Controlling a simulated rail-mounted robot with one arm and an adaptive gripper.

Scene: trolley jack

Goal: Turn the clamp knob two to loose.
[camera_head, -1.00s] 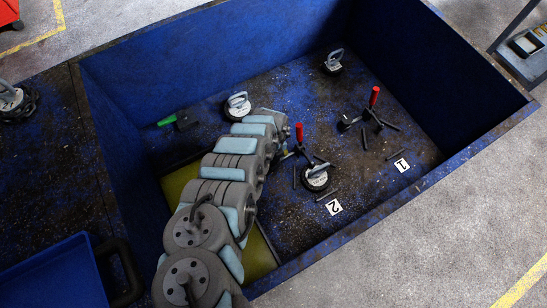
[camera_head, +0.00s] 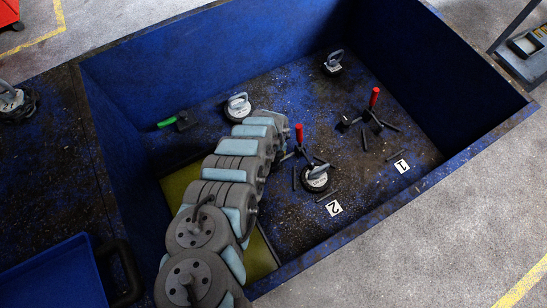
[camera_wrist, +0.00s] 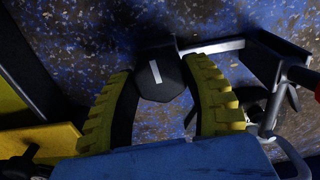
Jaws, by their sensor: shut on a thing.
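A dark, faceted clamp knob (camera_wrist: 160,90) with a white line mark sits between the yellow ridged fingers of my gripper (camera_wrist: 158,72) in the wrist view. My gripper is shut on it. Metal clamp bars and a red handle end (camera_wrist: 305,80) show to its right. In the head view, my arm hides the gripper and the knob. The clamp with a red handle (camera_head: 300,133) beside my arm stands nearest the plate marked 2 (camera_head: 334,207). Another red-handled clamp (camera_head: 375,98) stands nearer the plate marked 1 (camera_head: 402,165).
A deep blue bin (camera_head: 490,140) walls in the clamps. Suction lifters stand at the middle (camera_head: 316,181), centre-left (camera_head: 238,108) and back (camera_head: 333,66). A green-handled tool (camera_head: 168,122) lies at the left. Loose dark bars lie around the clamps; the front right floor is fairly clear.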

